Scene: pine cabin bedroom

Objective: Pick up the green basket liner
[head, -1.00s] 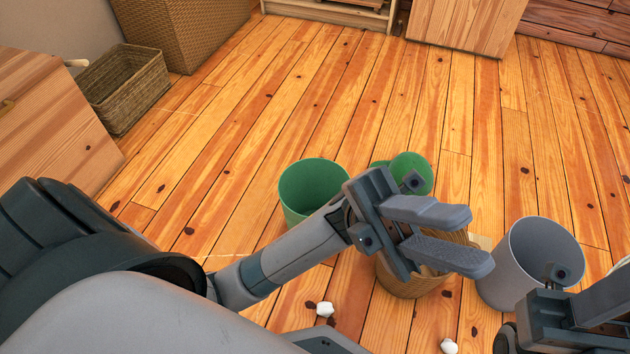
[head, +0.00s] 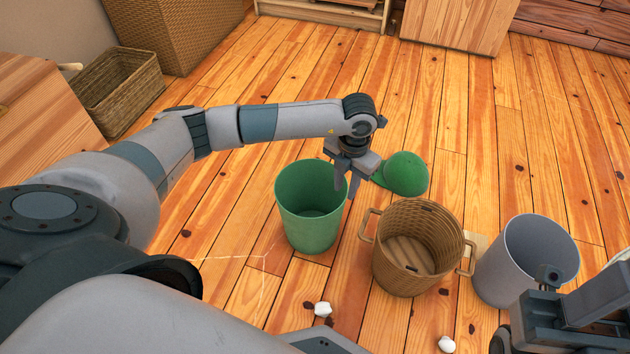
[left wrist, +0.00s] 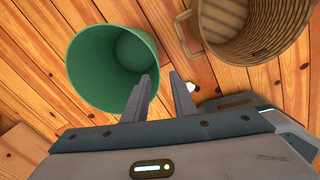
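The green basket liner (head: 300,215) is an open, empty-looking green bin standing upright on the floor. It also shows in the left wrist view (left wrist: 95,85). My left gripper (head: 347,185) points down at its right rim with the fingers apart. In the left wrist view the open fingers (left wrist: 160,100) appear on either side of the rim, one over the liner's mouth and one outside. I cannot tell whether they touch it. My right gripper (head: 580,310) is partly in view at the lower right, its fingertips not clear.
A wicker basket with handles (head: 390,265) stands close to the liner's right, and a grey bin (head: 500,270) stands beyond it. A green cap (head: 405,173) lies behind the basket. White crumpled bits (head: 322,309) lie in front. The floor behind is largely clear.

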